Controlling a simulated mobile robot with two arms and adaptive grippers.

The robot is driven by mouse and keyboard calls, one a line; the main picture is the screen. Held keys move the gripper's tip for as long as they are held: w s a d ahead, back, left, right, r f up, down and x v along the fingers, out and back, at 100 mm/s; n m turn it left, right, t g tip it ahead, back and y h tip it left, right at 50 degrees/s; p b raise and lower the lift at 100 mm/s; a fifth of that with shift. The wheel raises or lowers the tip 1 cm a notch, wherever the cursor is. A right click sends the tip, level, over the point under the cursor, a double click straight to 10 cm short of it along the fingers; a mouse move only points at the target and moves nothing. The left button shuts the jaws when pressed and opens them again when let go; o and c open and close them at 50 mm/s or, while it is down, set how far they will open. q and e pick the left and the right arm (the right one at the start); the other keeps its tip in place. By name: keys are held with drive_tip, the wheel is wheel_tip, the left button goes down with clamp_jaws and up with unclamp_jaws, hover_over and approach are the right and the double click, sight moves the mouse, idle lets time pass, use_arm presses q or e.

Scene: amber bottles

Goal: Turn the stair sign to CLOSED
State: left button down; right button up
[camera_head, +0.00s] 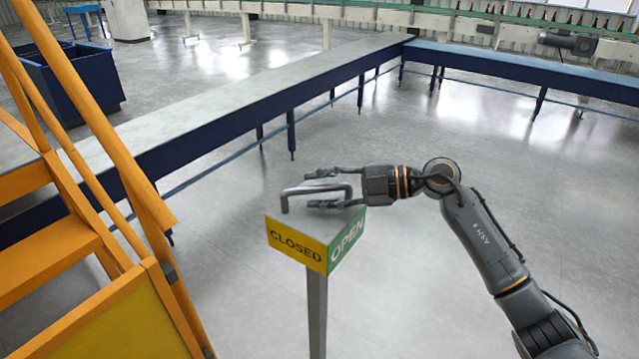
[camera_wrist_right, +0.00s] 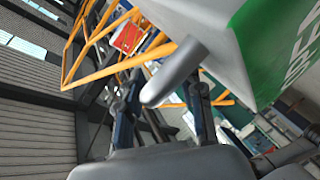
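The stair sign is a box on a grey post. Its yellow CLOSED face (camera_head: 296,246) points to the front left in the head view, and its green OPEN face (camera_head: 346,241) points to the front right. A grey bar handle (camera_head: 300,191) stands on top; in the right wrist view the handle (camera_wrist_right: 176,74) shows between the fingers. My right gripper (camera_head: 322,189) reaches in from the right at the handle, its fingers apart on either side of the bar. It looks open, and I cannot tell whether a finger touches the bar. My left gripper is not in view.
Orange stairs with railings (camera_head: 95,250) stand close on the left. A long grey-topped conveyor (camera_head: 240,92) with blue sides runs behind the sign, and a blue bin (camera_head: 75,75) stands at the back left. The floor around the post is clear to the right.

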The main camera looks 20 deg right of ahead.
drive_tip(key=shift+w+a+f, duration=0.1)
drive_tip(key=shift+w+a, duration=0.05)
drive_tip(key=shift+a, duration=0.05)
clamp_jaws()
